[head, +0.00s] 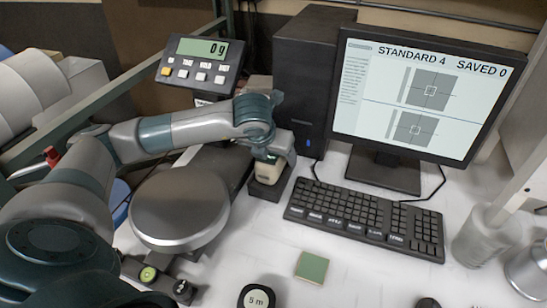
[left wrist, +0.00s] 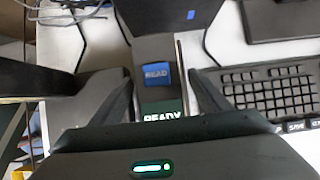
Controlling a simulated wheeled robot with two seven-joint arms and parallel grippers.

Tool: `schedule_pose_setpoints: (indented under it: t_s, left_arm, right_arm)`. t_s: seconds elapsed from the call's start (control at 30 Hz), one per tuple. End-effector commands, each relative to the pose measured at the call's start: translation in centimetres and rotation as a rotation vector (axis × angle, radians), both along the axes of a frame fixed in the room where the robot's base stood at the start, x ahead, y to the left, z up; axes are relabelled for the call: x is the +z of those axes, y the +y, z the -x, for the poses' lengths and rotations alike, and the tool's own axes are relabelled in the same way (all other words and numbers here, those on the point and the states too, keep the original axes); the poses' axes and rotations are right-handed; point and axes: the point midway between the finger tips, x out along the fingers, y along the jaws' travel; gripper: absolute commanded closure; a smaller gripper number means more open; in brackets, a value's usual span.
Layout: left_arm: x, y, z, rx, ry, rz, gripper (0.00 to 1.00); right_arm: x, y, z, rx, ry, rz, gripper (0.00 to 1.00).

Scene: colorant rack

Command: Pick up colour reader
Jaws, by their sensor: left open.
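The colour reader (left wrist: 160,98) stands between my left gripper's fingers in the left wrist view. It has a blue READ button and a small screen showing READY. In the head view the reader (head: 266,172) appears as a pale body over a dark block (head: 268,190), left of the keyboard, partly covered by my left arm. My left gripper (left wrist: 165,92) is open, with one finger on each side of the reader and a visible gap on both sides. My left gripper (head: 277,158) is over the reader in the head view. My right gripper is not in view.
The keyboard (head: 365,217) lies right of the reader, with the monitor (head: 416,95) and black computer tower (head: 307,75) behind. A round scale pan (head: 180,207) and scale display (head: 200,65) are left. A green tile (head: 312,267) and a tape measure (head: 257,297) lie in front.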

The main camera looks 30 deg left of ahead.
Motion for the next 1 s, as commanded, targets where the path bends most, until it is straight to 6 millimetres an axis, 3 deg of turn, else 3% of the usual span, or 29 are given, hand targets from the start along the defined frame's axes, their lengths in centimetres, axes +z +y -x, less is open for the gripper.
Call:
schedule_pose_setpoints:
  t_s: [0.17,0.47,0.83,1.0]
  left_arm:
    - [0.0,0.0,0.0,0.000,0.000,0.000,0.30]
    - [0.0,0.0,0.0,0.000,0.000,0.000,0.95]
    - [0.4,0.0,-0.1,0.000,-0.004,0.000,0.95]
    - [1.6,0.0,-0.1,0.001,-0.006,0.001,0.95]
  right_arm:
    - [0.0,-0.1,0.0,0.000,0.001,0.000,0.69]
    - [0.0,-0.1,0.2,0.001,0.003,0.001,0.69]
    - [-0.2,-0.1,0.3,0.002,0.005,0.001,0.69]
    - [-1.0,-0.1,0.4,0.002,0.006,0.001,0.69]
